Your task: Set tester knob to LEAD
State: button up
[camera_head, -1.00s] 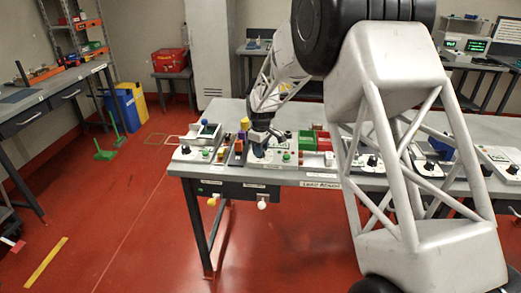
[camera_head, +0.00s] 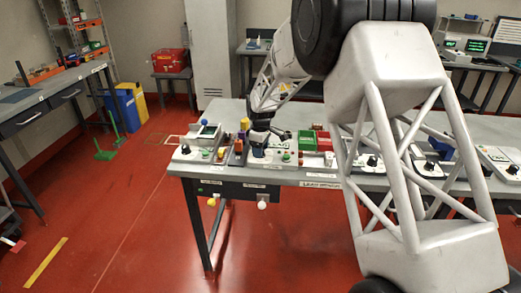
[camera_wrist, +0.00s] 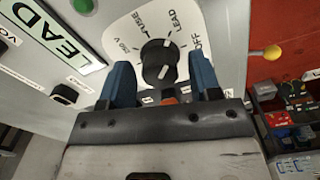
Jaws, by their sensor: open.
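The black tester knob (camera_wrist: 158,63) sits on a white dial plate (camera_wrist: 122,32) in the wrist view. The plate is labelled FUSE, LEAD, OFF and a voltage. White marks show on the knob, but I cannot tell which one is the pointer.
A green button (camera_wrist: 83,5) and a black switch (camera_wrist: 65,94) are left of the dial. A yellow ball knob (camera_wrist: 272,52) sticks out beyond the panel's right edge. In the head view, red and green bins (camera_head: 324,142) stand right of my gripper.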

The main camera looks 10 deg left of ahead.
jog(key=shift+r, duration=0.1)
jog(key=shift+r, duration=1.6)
jog(key=shift+s+d+r, duration=0.1)
jog(key=shift+r, duration=0.05)
jog(key=s+d+r+m+t, duration=0.1)
jog(key=s+d+r+m, duration=0.3)
jog(key=s+d+r, duration=0.6)
jog(key=s+d+r+m, duration=0.3)
jog(key=s+d+r, duration=0.45)
jog(key=s, duration=0.45)
jog(key=s+d+m, duration=0.2)
jog(key=s+d, duration=0.1)
jog(key=s, duration=0.7)
jog(key=s+d+f+m+t, duration=0.1)
jog(key=s+d+m, duration=0.2)
jog(key=s, duration=0.8)
jog(key=s+d+m, duration=0.3)
jog(key=s+d, duration=0.2)
jog(key=s, duration=0.5)
jog(key=shift+s+d+f+t, duration=0.15)
jog(key=shift+d+f+t, duration=0.1)
jog(key=shift+t, duration=0.05)
